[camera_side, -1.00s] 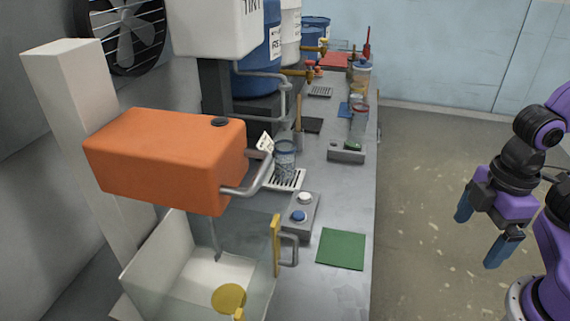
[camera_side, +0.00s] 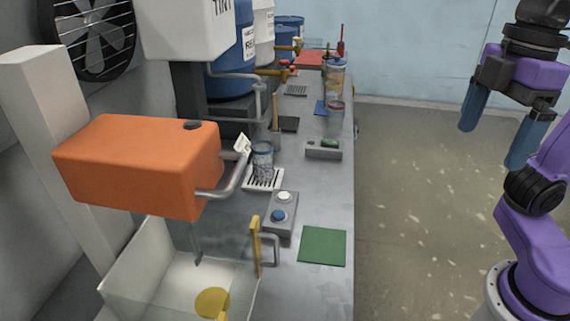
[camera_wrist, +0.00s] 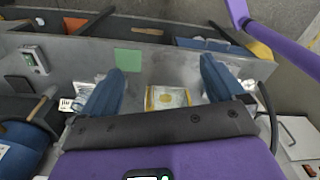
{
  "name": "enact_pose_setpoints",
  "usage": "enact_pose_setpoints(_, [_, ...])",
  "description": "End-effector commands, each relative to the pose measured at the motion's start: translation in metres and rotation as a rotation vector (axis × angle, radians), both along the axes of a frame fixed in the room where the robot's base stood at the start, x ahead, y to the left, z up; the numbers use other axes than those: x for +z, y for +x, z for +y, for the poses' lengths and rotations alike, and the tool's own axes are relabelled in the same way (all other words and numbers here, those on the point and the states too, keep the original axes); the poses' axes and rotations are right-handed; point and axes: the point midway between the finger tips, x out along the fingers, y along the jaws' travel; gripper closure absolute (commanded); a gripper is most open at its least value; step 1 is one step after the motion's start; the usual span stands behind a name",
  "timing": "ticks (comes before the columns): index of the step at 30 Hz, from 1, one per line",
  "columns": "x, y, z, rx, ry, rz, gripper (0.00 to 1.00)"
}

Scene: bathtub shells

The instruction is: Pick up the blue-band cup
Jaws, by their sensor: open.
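A clear cup with a bluish rim (camera_side: 262,160) stands upright on a white slotted tray (camera_side: 264,180) beside the orange box; it looks like the blue-band cup. A clear cup with a reddish rim (camera_side: 334,120) stands farther back along the counter, and a taller clear container with a blue top and orange tint (camera_side: 335,80) is behind it. My gripper (camera_side: 499,137) is open and empty, high over the floor at the right, well away from the cups. In the wrist view its two blue fingers (camera_wrist: 161,66) are spread wide; I cannot make out the cup there.
The orange box (camera_side: 135,165) with its bent pipe overhangs the counter beside the cup. A two-button box (camera_side: 281,213), a green square (camera_side: 322,246) and a clear-walled bin (camera_side: 135,290) are nearer the camera. The floor right of the counter is clear.

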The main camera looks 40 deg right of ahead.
Motion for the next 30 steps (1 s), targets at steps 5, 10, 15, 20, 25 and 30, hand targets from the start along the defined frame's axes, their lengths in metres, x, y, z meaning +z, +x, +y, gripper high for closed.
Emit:
enact_pose_setpoints(5, [-0.002,0.007,0.04,0.043,0.125,0.029,0.04])
enact_pose_setpoints(10, [0.001,0.017,0.084,0.075,0.274,0.046,0.04])
enact_pose_setpoints(15, [0.011,0.036,0.143,0.089,0.481,0.043,0.04])
enact_pose_setpoints(20, [0.032,0.074,0.213,0.049,0.743,-0.015,0.04])
enact_pose_setpoints(25, [0.06,0.134,0.27,-0.073,0.985,-0.154,0.04])
enact_pose_setpoints(30, [0.08,0.207,0.297,-0.27,1.138,-0.357,0.04])
